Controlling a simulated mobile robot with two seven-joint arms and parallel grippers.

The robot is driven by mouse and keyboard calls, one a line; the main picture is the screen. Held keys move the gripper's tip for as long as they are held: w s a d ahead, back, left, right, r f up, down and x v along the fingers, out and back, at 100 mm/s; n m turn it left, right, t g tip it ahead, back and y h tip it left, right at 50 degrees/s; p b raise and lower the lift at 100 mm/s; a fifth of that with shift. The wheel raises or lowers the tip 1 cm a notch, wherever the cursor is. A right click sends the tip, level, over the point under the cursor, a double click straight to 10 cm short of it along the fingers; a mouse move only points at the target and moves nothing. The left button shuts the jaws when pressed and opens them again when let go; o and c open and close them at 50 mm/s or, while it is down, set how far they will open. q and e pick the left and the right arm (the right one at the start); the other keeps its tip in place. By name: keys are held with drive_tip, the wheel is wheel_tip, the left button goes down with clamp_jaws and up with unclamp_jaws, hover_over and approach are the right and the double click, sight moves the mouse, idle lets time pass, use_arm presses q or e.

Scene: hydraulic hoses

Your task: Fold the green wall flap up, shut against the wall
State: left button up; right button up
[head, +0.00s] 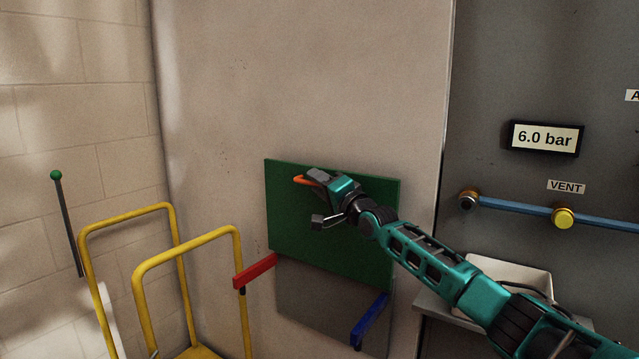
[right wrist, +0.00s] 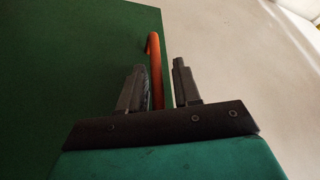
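The green wall flap (head: 300,225) stands upright at the pale wall in the head view. It looks close to parallel with the wall; any small gap behind it I cannot judge. An orange handle (head: 301,179) shows near its upper middle, partly hidden by my right gripper (head: 319,199). That gripper is in front of the flap with its fingers apart. In the right wrist view the orange handle (right wrist: 155,70) runs between the open fingers (right wrist: 160,80), nearer the left one, alongside the green flap (right wrist: 75,70). My left gripper is out of view.
Below the flap is a grey panel (head: 320,300) with a red bar (head: 255,271) at left and a blue bar (head: 369,322) at right. A yellow-railed cart (head: 187,255) stands at left. A pale bin (head: 507,272) sits on a ledge at right, under a blue pipe (head: 515,209).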

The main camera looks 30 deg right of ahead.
drive_tip(key=shift+d+f, duration=0.1)
drive_tip(key=shift+f, duration=0.2)
drive_tip(key=shift+s+f, duration=0.15)
drive_tip(key=shift+s, duration=0.45)
drive_tip(key=s+f, duration=0.1)
drive_tip(key=s, duration=1)
drive_tip(key=shift+s+d+p, duration=0.15)
drive_tip(key=shift+s+p, duration=0.1)
drive_tip(key=shift+p, duration=0.1)
drive_tip(key=shift+f, duration=0.15)
drive_tip(key=s+a+f+n+g, duration=0.2)
drive_tip(key=a+f, duration=0.2)
drive_tip(key=f, duration=0.4)
drive_tip(key=s+a+f+n+g+y, duration=0.1)
drive_tip(key=s+a+f+n, duration=0.25)
drive_tip(key=f, duration=0.45)
drive_tip(key=s+a+f+n+g, duration=0.2)
drive_tip(key=a+f, duration=0.3)
drive_tip(key=f, duration=0.2)
drive_tip(key=s+a+f+n+g, duration=0.4)
drive_tip(key=s+a+f+n, duration=0.4)
drive_tip(key=s+a+f, duration=0.6)
drive_tip(key=s, duration=0.3)
drive_tip(key=shift+s+f, duration=0.35)
